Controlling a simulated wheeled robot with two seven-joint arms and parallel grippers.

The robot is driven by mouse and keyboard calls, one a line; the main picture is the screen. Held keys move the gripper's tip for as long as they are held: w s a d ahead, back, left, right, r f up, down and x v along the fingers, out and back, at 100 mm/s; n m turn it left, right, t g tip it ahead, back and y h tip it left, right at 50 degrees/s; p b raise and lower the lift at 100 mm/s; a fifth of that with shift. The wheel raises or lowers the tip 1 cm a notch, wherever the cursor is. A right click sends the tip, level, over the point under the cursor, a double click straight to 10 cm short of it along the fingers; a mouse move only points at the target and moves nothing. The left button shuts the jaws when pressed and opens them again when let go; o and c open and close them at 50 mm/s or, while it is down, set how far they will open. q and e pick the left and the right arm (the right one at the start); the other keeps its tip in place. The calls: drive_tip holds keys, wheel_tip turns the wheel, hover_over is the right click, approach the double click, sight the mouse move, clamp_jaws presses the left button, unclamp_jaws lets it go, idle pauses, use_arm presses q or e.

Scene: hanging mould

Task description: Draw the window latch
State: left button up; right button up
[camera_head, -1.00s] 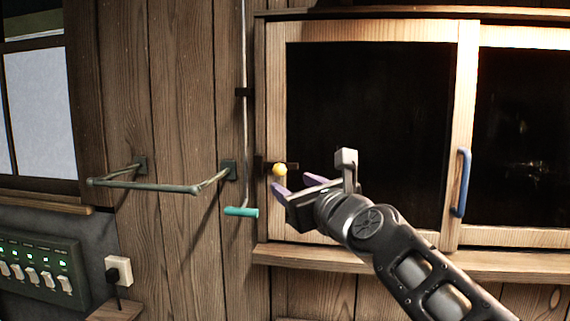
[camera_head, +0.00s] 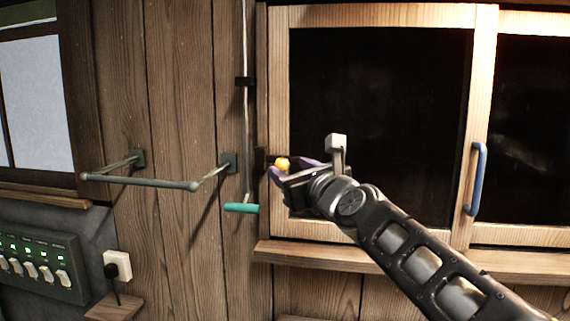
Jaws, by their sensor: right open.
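The window latch shows as a yellow knob (camera_head: 282,163) on a dark bolt at the left edge of the wooden window frame (camera_head: 279,80). My right gripper (camera_head: 284,168) is at the knob, with its purple fingertips open on either side of it. Whether a finger touches the knob I cannot tell. The gripper and fingers hide part of the bolt. My left gripper is not in view.
A teal-handled crank rod (camera_head: 242,208) hangs just left of the window. A metal rail (camera_head: 140,182) juts from the wall farther left. A blue handle (camera_head: 477,179) is on the sliding pane at right. A switch panel (camera_head: 40,265) sits lower left.

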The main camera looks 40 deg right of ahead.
sight(285, 166)
drive_tip(key=shift+x, duration=1.95)
clamp_jaws()
